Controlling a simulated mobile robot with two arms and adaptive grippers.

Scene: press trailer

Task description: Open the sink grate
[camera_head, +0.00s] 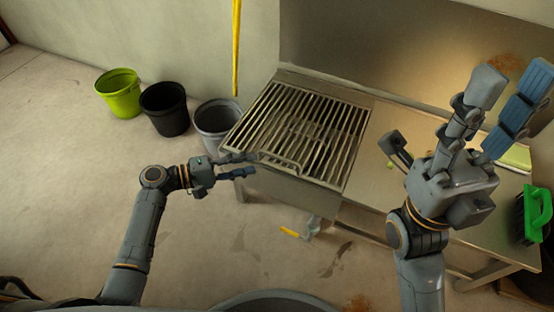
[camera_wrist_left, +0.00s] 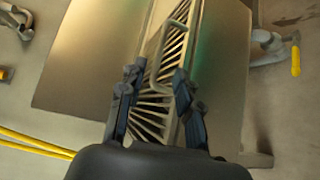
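The sink grate (camera_head: 300,128), a frame of metal bars, lies flat over the sink (camera_head: 272,182). Its bent-rod handle (camera_head: 281,162) is at the front edge. My left gripper (camera_head: 254,163) is open at that front edge, just left of the handle. In the left wrist view the handle (camera_wrist_left: 172,50) shows ahead of and between the two spread fingers of this gripper (camera_wrist_left: 157,72); I see no grip on it. The slanted grate (camera_wrist_left: 152,108) also shows there, partly hidden by the fingers. My right gripper (camera_head: 450,120) is open and empty, raised over the counter at the right.
A green bucket (camera_head: 120,95), a black bucket (camera_head: 165,110) and a grey bucket (camera_head: 214,122) stand left of the sink. A yellow pole (camera_head: 236,45) is at the wall. A green brush (camera_head: 532,214) is at the right counter edge. A tap-like fitting (camera_head: 312,226) is below the sink.

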